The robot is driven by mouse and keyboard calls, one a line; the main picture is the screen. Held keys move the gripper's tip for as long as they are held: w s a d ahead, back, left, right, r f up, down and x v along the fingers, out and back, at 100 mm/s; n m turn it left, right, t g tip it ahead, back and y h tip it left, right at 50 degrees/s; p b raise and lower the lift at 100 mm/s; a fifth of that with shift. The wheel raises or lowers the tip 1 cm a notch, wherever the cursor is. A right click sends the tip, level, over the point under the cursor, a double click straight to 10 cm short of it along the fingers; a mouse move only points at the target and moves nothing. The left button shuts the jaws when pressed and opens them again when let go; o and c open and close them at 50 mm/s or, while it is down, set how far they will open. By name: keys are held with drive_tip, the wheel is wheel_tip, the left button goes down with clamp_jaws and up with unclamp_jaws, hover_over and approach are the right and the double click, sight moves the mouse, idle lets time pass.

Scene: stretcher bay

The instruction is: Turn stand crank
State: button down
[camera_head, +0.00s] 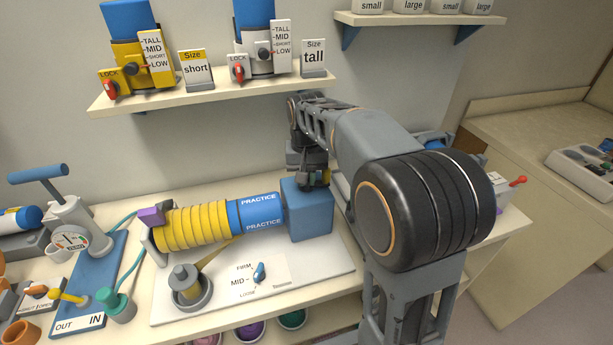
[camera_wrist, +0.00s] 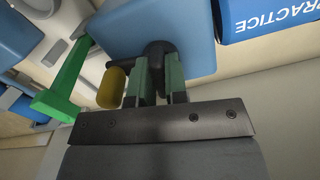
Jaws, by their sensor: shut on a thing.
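The blue block-shaped stand (camera_head: 308,212) is at the right end of the yellow and blue practice piece; it also shows in the wrist view (camera_wrist: 200,55). My gripper (camera_head: 316,180) is at the stand's upper back side, partly hidden by my arm. In the wrist view my gripper (camera_wrist: 159,88) has its two green fingers shut on the dark crank (camera_wrist: 155,52) against the stand. A yellow cylindrical knob (camera_wrist: 112,88) sits just left of the fingers. The crank is hidden in the head view.
The practice piece (camera_head: 195,225) lies on a white board with a FIRM/MID dial (camera_head: 258,272). A grey pump (camera_head: 72,220) stands at the left. A shelf (camera_head: 215,90) hangs above. A green bar (camera_wrist: 68,80) is left of the knob in the wrist view.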

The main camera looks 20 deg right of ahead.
drive_tip(key=c, duration=1.1)
unclamp_jaws()
drive_tip(key=shift+c, duration=0.2)
drive_tip(key=shift+r, duration=0.1)
wheel_tip(320, 180, up, 14)
drive_tip(key=shift+f+p, duration=0.2)
drive_tip(key=shift+p, duration=0.2)
